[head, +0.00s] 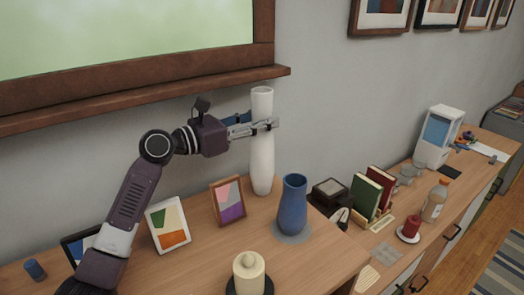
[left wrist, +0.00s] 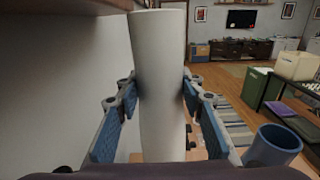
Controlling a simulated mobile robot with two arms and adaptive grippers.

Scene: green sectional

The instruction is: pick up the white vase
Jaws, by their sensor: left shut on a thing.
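The tall white vase (head: 262,160) stands upright near the back of the wooden cabinet top, by the wall, in the head view. My left gripper (head: 262,126) is shut on its upper part, with the arm coming in from the left. In the left wrist view the white vase (left wrist: 160,85) fills the middle, and the blue-padded fingers of my left gripper (left wrist: 160,92) touch it on both sides. I cannot tell whether the base of the vase touches the cabinet top. My right gripper is not in view.
A blue vase (head: 293,205) stands just right of the white vase. Picture frames (head: 229,201) (head: 167,224) stand to its left, and a cream candle (head: 248,273) is in front. A window ledge (head: 150,90) juts out above. Books (head: 367,191) and a bottle (head: 435,200) are farther right.

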